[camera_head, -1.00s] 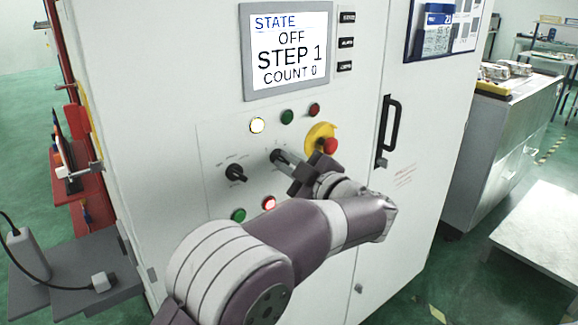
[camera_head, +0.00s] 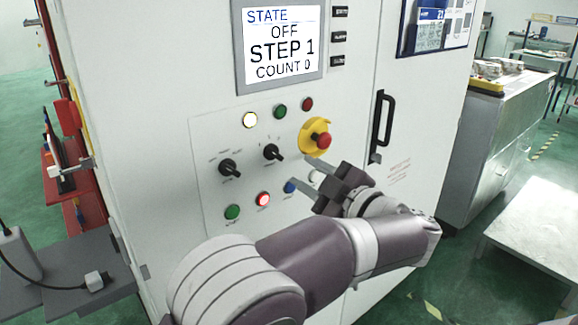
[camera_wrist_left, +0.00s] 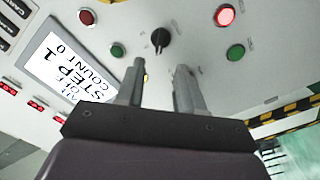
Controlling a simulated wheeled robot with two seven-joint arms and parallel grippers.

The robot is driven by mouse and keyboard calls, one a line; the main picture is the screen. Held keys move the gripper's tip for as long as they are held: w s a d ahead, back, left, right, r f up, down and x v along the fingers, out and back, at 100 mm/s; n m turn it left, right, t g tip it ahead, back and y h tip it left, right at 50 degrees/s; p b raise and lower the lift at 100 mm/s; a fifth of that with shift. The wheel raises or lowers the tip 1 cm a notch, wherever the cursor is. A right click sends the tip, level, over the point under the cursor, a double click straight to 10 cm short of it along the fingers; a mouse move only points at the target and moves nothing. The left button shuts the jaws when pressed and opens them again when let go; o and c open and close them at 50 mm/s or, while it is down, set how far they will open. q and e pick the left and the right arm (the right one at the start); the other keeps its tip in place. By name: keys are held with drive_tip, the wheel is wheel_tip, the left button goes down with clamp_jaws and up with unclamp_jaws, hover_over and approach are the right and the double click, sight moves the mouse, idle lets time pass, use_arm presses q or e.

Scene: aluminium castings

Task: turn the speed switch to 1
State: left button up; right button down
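Two black rotary switches sit on the white control panel, a left one (camera_head: 229,168) and a right one (camera_head: 273,152); their labels are too small to read, so I cannot tell which is the speed switch. The right switch's handle lies slanted, from upper left to lower right. It appears to be the black knob (camera_wrist_left: 160,38) in the left wrist view, beyond the fingertips. My left gripper (camera_head: 300,171) is open and empty, to the lower right of the right switch and apart from it. Its two spread fingers also show in the wrist view (camera_wrist_left: 160,65). My right gripper is not in view.
A red emergency stop (camera_head: 321,140) on a yellow ring is close above the gripper. Lit white (camera_head: 250,120) and red (camera_head: 263,199) buttons and green ones surround the switches. The screen (camera_head: 283,45) reads OFF, STEP 1, COUNT 0. A black door handle (camera_head: 383,120) stands at right.

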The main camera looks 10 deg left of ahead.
use_arm(q)
drive_tip(key=v, duration=0.4)
drive_tip(key=shift+s+d, duration=0.2)
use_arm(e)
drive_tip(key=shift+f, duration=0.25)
